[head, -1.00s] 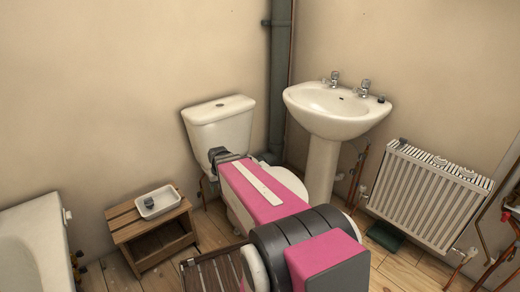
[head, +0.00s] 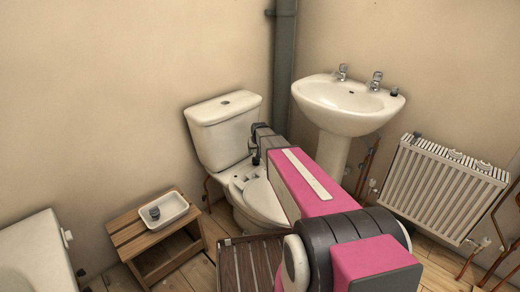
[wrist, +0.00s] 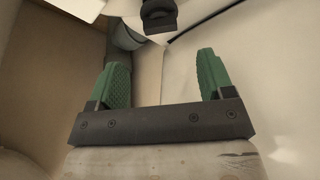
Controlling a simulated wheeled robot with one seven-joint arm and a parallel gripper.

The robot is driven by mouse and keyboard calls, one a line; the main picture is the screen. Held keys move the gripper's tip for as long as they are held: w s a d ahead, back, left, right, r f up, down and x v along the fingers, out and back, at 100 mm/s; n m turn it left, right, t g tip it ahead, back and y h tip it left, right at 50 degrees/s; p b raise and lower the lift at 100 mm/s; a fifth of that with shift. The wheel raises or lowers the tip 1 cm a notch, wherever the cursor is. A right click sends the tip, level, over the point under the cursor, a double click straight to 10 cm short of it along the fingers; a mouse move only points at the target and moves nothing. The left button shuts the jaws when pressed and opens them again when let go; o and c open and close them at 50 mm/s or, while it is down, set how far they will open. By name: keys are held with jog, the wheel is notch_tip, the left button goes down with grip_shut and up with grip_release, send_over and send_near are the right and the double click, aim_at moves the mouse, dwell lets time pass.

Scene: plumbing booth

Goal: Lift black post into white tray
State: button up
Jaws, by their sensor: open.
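A small dark upright piece (head: 394,91) stands on the right rim of the washbasin; it looks like the black post, but it is too small to be sure. The white tray (head: 181,217) sits on a wooden stool at the left, with a small grey piece (head: 154,212) in it. My gripper (wrist: 158,82) shows two green fingers, wide apart with nothing between them. A dark blocky thing (wrist: 158,16) shows beyond the fingertips at the top of the wrist view; I cannot tell what it is. In the head view my arm reaches over the toilet, well left of the washbasin's dark piece.
The toilet (head: 224,125) stands behind my arm, with the washbasin (head: 347,105) to its right. A radiator (head: 442,190) and copper pipes are at the right. A bath (head: 35,250) is at the left. A slatted wooden surface (head: 250,265) lies low in front.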

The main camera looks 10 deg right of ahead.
aim_at(256, 164)
jog(key=x, duration=1)
jog(key=shift+a, duration=0.1)
jog(key=c, duration=0.9)
jog(key=shift+o, duration=1.4)
jog(key=shift+c, duration=1.2)
jog(key=shift+r, duration=1.95)
jog(key=shift+s+r, duration=0.1)
jog(key=shift+s, duration=0.05)
